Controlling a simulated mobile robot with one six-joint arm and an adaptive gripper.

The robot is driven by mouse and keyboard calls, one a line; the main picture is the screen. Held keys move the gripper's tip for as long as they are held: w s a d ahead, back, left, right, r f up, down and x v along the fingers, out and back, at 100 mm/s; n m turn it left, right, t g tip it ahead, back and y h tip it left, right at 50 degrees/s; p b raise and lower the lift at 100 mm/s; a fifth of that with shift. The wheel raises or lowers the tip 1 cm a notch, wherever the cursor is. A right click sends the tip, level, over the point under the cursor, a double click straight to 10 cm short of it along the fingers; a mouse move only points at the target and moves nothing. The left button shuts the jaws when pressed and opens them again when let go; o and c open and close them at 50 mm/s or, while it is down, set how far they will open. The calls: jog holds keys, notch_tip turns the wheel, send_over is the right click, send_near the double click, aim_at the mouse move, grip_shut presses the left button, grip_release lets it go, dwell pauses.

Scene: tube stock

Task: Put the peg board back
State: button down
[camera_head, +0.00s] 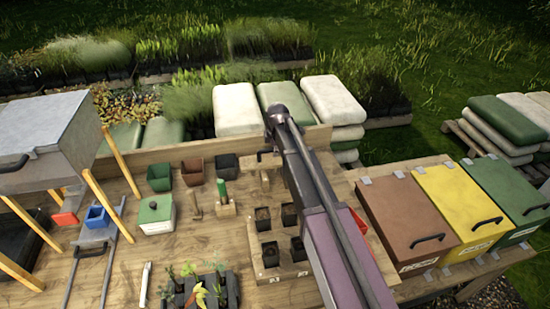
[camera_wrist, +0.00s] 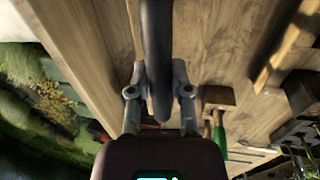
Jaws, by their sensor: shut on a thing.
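In the wrist view my gripper (camera_wrist: 160,95) has its two fingers closed around a thick dark bar (camera_wrist: 157,50), which runs up out of the picture. I cannot tell whether the bar is a handle of the peg board. In the head view a small wooden piece (camera_head: 265,178) stands on the bench beside my arm, partly hidden, with a dark loop just above it. I cannot identify the peg board for certain. My arm hides my gripper in the head view.
Dark pots (camera_head: 263,218) and seedlings (camera_head: 200,293) are on the bench. Brown (camera_head: 408,225), yellow (camera_head: 462,205) and green (camera_head: 505,190) lidded bins stand right. A raised backboard (camera_head: 180,148) edges the bench.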

aim_at(275, 159)
jog(key=shift+f+b, duration=1.75)
jog(key=shift+f, duration=0.1)
jog(key=shift+f+b, duration=0.6)
jog(key=c, duration=0.5)
grip_release()
jog(key=shift+c, duration=0.2)
jog(key=shift+r, duration=0.25)
jog(key=shift+d+r+p, duration=0.1)
jog(key=shift+r+p, duration=0.65)
jog(key=shift+p, duration=0.25)
notch_tip(275, 159, up, 11)
jog(key=s+p, duration=0.2)
jog(key=p, duration=0.9)
jog(key=shift+d, duration=0.25)
jog(key=shift+s, duration=0.1)
